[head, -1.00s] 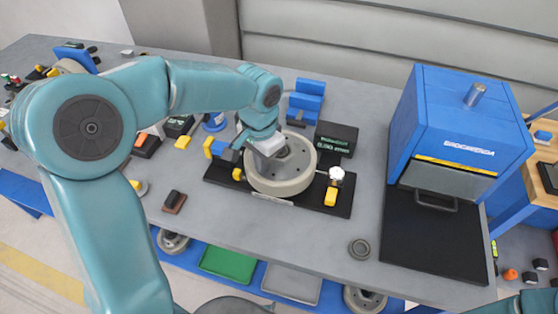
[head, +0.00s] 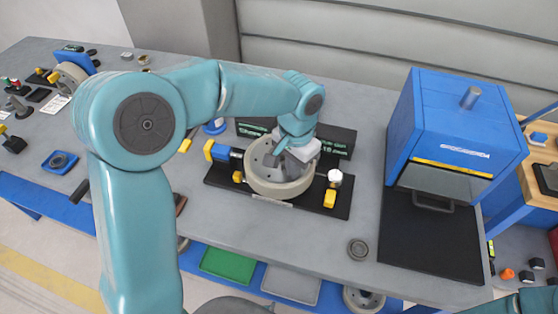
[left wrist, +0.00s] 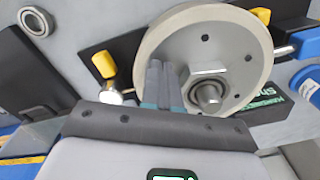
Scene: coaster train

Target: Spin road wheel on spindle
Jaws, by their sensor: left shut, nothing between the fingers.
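The road wheel (head: 262,184) is a pale grey disc with small holes, lying flat on a black base plate (head: 223,176) on the bench. In the left wrist view the wheel (left wrist: 233,32) shows its grey hub and the spindle end (left wrist: 208,95) at its centre. My left gripper (head: 289,160) is over the wheel in the head view. Its fingers (left wrist: 166,72) are shut and empty, over the wheel's face beside the hub. I cannot tell whether they touch the wheel.
A dark sign (head: 340,140) stands behind. A blue box machine (head: 450,125) stands at right. A bearing ring (head: 358,249) lies near the front edge.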

